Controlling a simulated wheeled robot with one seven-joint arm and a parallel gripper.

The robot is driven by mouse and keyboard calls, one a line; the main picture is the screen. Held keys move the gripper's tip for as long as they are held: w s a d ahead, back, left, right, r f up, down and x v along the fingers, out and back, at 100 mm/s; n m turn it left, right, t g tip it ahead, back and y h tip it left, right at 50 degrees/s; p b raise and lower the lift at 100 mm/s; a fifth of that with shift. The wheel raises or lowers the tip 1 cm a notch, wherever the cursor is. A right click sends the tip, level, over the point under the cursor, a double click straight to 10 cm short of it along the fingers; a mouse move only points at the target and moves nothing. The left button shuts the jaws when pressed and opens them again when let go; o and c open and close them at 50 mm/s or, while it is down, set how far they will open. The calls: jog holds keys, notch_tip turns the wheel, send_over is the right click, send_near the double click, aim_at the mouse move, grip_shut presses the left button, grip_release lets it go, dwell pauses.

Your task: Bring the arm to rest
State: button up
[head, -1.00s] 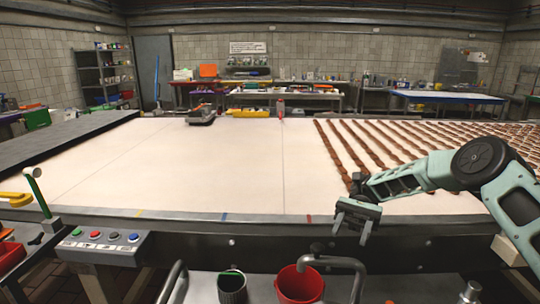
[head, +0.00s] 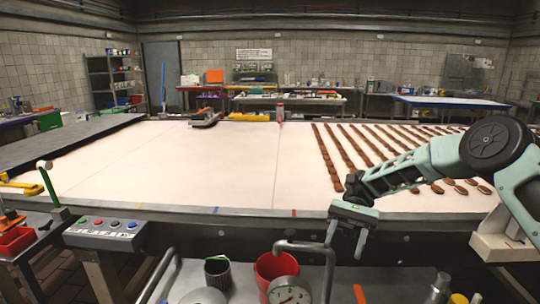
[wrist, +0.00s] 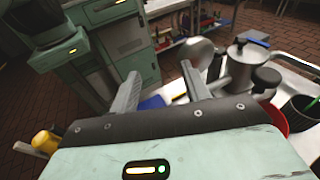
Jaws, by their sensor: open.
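My gripper (head: 346,226) hangs at the end of the pale green arm on the right of the head view, in front of the table's near edge. Its jaws are open and nothing is between them. In the wrist view the two grey fingers (wrist: 160,92) stand apart, pointing toward the pale green cabinet body and the cart. The arm is bent, with its elbow at the right of the head view.
The white conveyor table (head: 180,165) carries rows of brown biscuits (head: 375,150) at right. A button panel (head: 105,232) stands at left. A metal cart below holds a red bucket (head: 272,268), a dark cup (head: 217,272) and a gauge (head: 289,294). A metal pot (wrist: 247,58) shows in the wrist view.

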jog(key=s+a+r+n+t+h, duration=0.2)
jog(key=s+a+n+t+h, duration=0.15)
jog(key=s, duration=0.35)
jog(key=s+a+r+n+t+h, duration=0.1)
jog(key=s+a+n+t+h, duration=0.2)
jog(key=s, duration=0.4)
jog(key=s+d+n+t, duration=0.5)
jog(key=s+t, duration=0.3)
jog(key=s, duration=0.4)
jog(key=shift+n, duration=0.75)
jog(key=shift+h, duration=0.25)
